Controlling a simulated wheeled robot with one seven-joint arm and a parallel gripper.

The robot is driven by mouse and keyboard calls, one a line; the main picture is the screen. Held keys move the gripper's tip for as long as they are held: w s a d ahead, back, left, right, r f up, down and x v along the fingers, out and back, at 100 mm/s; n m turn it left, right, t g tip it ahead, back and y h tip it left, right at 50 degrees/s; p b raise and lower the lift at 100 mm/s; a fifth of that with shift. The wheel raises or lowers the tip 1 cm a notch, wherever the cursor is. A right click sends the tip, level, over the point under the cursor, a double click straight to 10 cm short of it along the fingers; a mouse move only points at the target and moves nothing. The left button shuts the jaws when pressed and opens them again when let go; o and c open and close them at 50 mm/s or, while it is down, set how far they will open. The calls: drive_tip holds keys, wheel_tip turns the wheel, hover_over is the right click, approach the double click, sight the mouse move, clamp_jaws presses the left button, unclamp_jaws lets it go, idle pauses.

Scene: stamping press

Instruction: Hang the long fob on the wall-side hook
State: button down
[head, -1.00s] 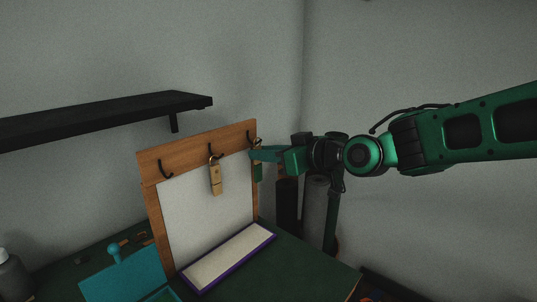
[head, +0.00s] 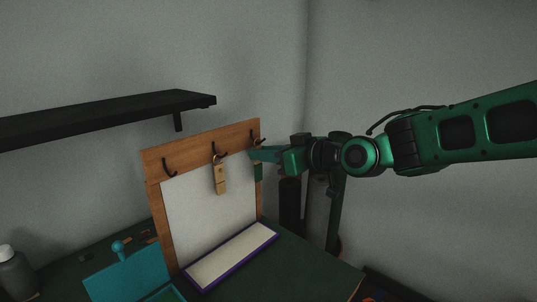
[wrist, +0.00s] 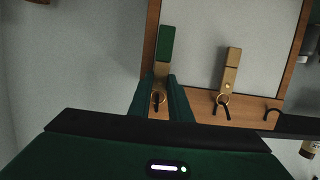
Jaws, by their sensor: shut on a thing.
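A fob with a green end and a tan part (wrist: 166,45) is between the fingers of my gripper (wrist: 161,80), which is shut on it. Its green end (head: 258,172) hangs below my gripper (head: 252,153) in the head view, at the board's right edge. Its ring (wrist: 158,97) is at the wall-side hook (head: 262,140); I cannot tell whether the ring is around the hook or only beside it. A tan fob (head: 220,178) hangs by its ring on the middle hook (head: 217,155). The left hook (head: 169,168) is empty.
The wooden board (head: 152,195) with a white panel stands on the dark green bench (head: 300,265). A black shelf (head: 110,115) is above left. A purple-rimmed tray (head: 232,255) lies in front. Dark upright cylinders (head: 290,205) stand right of the board.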

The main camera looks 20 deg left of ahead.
drive_tip(key=shift+w+a+f, duration=0.15)
drive_tip(key=shift+a+f, duration=0.05)
drive_tip(key=shift+a, duration=0.25)
drive_tip(key=shift+f, duration=0.3)
idle(0.5)
drive_tip(key=c, duration=1.6)
unclamp_jaws()
drive_tip(key=shift+o, duration=0.2)
drive_tip(key=shift+d, duration=0.15)
drive_tip(key=v, duration=0.7)
drive_tip(key=shift+d, duration=0.35)
drive_tip(key=shift+r, duration=0.1)
